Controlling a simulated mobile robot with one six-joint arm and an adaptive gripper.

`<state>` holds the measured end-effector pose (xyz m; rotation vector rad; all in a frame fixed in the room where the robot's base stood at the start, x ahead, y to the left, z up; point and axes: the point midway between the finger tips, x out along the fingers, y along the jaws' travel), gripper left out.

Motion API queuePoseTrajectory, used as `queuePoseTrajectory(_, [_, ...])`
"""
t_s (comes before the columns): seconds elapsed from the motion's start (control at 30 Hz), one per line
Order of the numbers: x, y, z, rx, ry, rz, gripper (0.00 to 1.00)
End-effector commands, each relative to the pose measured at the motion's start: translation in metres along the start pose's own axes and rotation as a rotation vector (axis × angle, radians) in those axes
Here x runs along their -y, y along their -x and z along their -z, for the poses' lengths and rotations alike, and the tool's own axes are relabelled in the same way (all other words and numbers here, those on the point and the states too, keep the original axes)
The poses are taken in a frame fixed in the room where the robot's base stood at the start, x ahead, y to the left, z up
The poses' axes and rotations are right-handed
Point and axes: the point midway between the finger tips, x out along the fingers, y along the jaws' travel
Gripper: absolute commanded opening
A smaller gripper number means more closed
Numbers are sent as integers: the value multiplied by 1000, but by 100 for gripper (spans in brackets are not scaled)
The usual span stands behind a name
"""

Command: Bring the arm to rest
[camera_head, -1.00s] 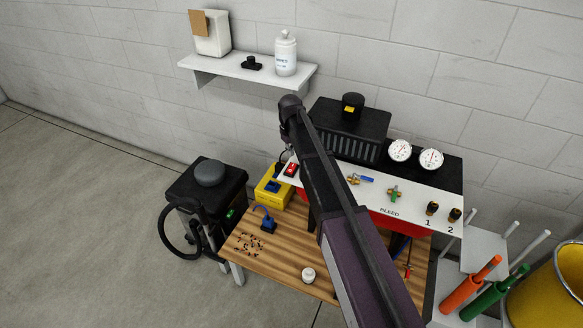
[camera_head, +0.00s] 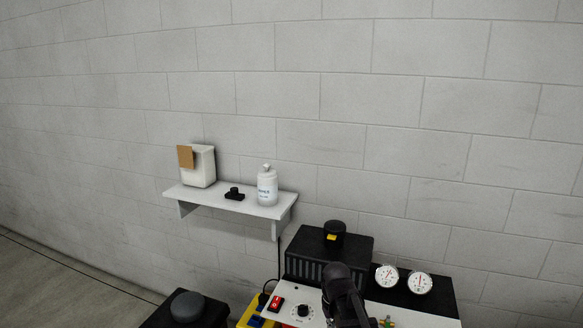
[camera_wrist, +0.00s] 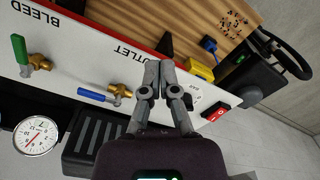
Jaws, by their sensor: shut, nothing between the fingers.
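My gripper (camera_wrist: 162,92) shows in the wrist view with its grey fingers together and nothing between them. It is in front of the white control panel (camera_wrist: 100,52), near the OUTLET lettering and the red switch (camera_wrist: 215,112). I cannot tell how far the fingertips are from the panel. In the head view only part of my arm shows at the bottom, in front of the panel and the black unit; the fingertips cannot be made out there.
A wall shelf (camera_head: 222,201) holds a white box, a small black item and a white bottle (camera_head: 267,188). Two gauges (camera_head: 387,276) stand at right. Valves with green and blue (camera_wrist: 96,95) handles stick out of the panel. A wooden bench top (camera_wrist: 190,22) lies beyond. The wall above is clear.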

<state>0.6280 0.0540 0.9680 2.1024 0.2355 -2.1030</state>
Motion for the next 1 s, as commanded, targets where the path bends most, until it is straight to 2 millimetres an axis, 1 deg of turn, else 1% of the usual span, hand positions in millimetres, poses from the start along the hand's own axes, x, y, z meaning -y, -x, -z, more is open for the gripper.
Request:
queuePoseTrajectory(0.03, [-8, 0, -32, 0, -48, 0, 0])
queuePoseTrajectory(0.1, [-18, 0, -56, 0, -105, 0, 0])
queuePoseTrajectory(0.2, [-26, 0, -82, 0, -167, 0, 0])
queuePoseTrajectory(0.3, [-31, 0, -96, 0, -205, 0, 0])
queuePoseTrajectory(0.43, [-33, 0, -102, 0, -226, 0, 0])
queuePoseTrajectory(1.0, [-33, 0, -100, 0, -224, 0, 0])
